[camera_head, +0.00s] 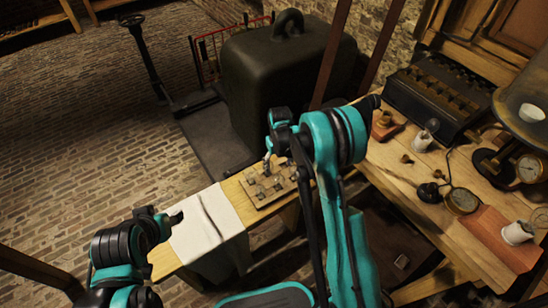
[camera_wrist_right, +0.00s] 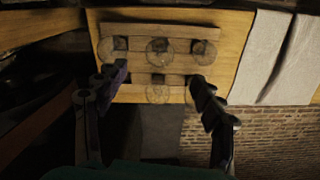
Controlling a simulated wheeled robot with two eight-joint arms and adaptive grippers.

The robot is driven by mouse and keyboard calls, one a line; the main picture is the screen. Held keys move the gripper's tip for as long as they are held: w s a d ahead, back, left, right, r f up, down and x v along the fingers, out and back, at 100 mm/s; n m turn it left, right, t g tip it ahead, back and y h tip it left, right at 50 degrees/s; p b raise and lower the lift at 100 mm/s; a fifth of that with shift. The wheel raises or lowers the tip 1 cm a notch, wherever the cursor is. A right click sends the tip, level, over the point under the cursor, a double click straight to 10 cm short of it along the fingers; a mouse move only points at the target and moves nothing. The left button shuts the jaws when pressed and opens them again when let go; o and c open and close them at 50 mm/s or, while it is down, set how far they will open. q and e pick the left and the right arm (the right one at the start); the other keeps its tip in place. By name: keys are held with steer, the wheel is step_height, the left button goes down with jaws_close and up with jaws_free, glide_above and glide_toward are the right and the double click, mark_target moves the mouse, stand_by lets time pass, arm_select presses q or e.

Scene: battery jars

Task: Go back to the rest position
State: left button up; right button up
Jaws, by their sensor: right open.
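A wooden rack (camera_head: 258,203) sits on the narrow wooden bench, with several small jars in it. In the right wrist view the rack (camera_wrist_right: 190,30) holds several round glass jars, one of them a jar (camera_wrist_right: 158,50) in the middle. My right gripper (camera_head: 269,157) is above the rack's far side. In the right wrist view its fingers (camera_wrist_right: 160,92) are spread apart, and nothing is clearly held between them. My left gripper (camera_head: 176,217) is at the lower left, near the left edge of the white cloth; its finger opening is too small to read.
The white cloth (camera_head: 205,222) drapes over the bench left of the rack. A large dark weight-like block (camera_head: 280,75) stands behind. The right workbench (camera_head: 400,170) carries gauges, brass knobs, a lamp and a dark slotted box (camera_head: 435,98). Brick floor is open at left.

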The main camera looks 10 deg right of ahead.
steer(key=shift+r, duration=0.2)
steer(key=s+r+t, duration=0.2)
steer(key=s+r, duration=0.2)
steer(key=r, duration=0.5)
steer(key=s+r+t, duration=0.1)
steer(key=s+r, duration=0.4)
steer(key=r, duration=0.4)
steer(key=s+r+t, duration=0.2)
steer(key=s, duration=0.6)
steer(key=s+r+m+t, duration=0.1)
steer(key=s+r+t, duration=0.1)
steer(key=s, duration=0.6)
steer(key=shift+s+r+m, duration=0.3)
steer(key=shift+s+r, duration=0.05)
steer(key=shift+r, duration=0.3)
steer(key=shift+d, duration=0.1)
